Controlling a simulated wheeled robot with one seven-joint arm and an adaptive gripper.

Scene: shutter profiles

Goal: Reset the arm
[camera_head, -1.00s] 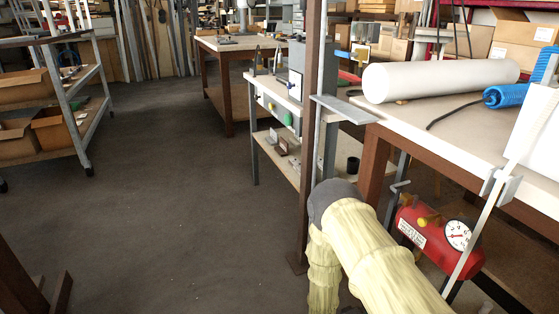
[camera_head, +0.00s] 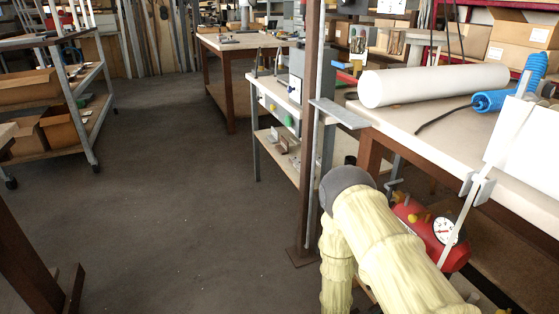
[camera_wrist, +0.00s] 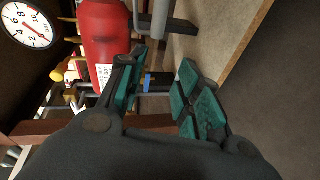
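My gripper (camera_wrist: 160,62) shows in the wrist view with two dark fingers bearing teal pads. The fingers stand apart with a gap between them, and I see nothing clasped. A small black and blue object (camera_wrist: 157,82) shows in the gap; it seems to lie beyond the fingers. A red tank (camera_wrist: 108,42) is close by at the upper left of that view, with a white dial gauge (camera_wrist: 28,24). In the head view, my arm in its pale yellow cover is bent at the lower right, and my gripper is hidden there.
The red tank also shows in the head view (camera_head: 428,232), beside my arm and below the workbench (camera_head: 430,140). A white roll (camera_head: 432,84) and blue hose (camera_head: 495,100) lie on the bench. A brown post (camera_head: 310,140) stands left of it. The floor (camera_head: 180,190) at left is clear.

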